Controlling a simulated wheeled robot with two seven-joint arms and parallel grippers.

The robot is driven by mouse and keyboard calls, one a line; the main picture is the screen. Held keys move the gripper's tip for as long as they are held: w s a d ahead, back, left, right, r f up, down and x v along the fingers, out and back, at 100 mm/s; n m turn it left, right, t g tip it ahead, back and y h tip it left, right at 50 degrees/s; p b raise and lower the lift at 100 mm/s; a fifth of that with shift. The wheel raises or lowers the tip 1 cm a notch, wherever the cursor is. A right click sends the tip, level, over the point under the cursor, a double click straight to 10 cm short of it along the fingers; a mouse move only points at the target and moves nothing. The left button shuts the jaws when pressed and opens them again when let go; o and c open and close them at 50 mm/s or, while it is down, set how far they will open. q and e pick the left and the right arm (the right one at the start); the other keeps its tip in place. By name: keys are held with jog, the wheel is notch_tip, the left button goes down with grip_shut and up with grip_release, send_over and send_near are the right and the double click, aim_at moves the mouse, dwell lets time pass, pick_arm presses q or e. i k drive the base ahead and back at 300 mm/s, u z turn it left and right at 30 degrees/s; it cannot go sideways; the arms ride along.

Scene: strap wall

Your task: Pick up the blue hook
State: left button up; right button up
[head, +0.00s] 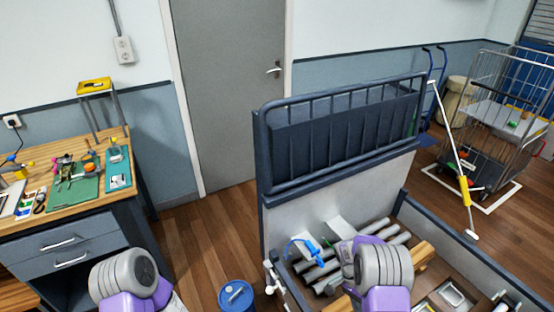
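The blue hook (306,247) lies in the open crate (272,230), near its left end, on or against several grey tubes. It has a curved blue part with a pale loop at its left. Parts of my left arm show at the bottom left, and parts of my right arm show over the crate, just right of the blue hook. I see no fingertips of either gripper, so I cannot tell whether they are open or shut.
A barred dark panel (345,135) stands upright at the crate's back. A blue bucket (236,296) stands left of the crate. A cluttered workbench (45,150) is at left, a wire cart (510,95) at right. A white pole (452,140) leans near the crate. Wooden floor before the door is clear.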

aim_at(314, 252)
jog(key=k, duration=1)
